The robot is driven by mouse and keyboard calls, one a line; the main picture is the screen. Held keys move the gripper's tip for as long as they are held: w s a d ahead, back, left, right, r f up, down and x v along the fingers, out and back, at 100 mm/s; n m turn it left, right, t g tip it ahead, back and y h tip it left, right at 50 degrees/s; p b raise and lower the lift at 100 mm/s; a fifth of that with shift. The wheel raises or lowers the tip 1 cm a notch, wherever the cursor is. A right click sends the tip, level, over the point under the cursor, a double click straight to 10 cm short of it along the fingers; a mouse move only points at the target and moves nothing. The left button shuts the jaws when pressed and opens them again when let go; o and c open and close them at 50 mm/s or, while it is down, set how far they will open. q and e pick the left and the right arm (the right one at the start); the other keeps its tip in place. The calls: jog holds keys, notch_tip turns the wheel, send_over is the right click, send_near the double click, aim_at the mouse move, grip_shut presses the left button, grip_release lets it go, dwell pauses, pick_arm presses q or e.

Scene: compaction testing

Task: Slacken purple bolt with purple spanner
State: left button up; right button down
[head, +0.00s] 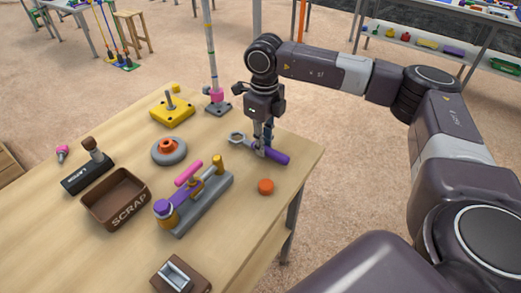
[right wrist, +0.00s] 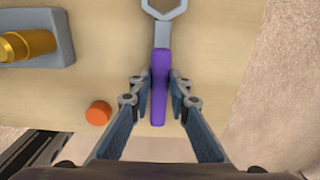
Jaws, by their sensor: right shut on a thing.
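The purple spanner (head: 277,157) lies near the right edge of the wooden table, its grey ring-shaped head pointing left. In the right wrist view the spanner (right wrist: 160,80) runs up the picture between my fingers. My right gripper (head: 263,149) is shut on its purple handle from above; it also shows in the right wrist view (right wrist: 161,85). A purple bolt-like piece (head: 162,207) sits at the near left end of a grey fixture (head: 206,206), left of and apart from the spanner. My left gripper is out of view.
A pink-handled part (head: 188,173) and brass pieces (head: 212,168) sit on the fixture. An orange cap (head: 265,187) lies near the spanner. A brown scrap tray (head: 117,199), a grey disc (head: 169,151), a yellow block (head: 172,113) and a pole stand (head: 217,107) are on the table.

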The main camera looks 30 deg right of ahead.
jog(key=shift+r, duration=0.4)
jog(key=shift+r+p, duration=2)
jog(key=shift+r, duration=0.75)
jog(key=c, duration=2.3)
grip_release()
jog(key=shift+c, duration=0.2)
grip_shut()
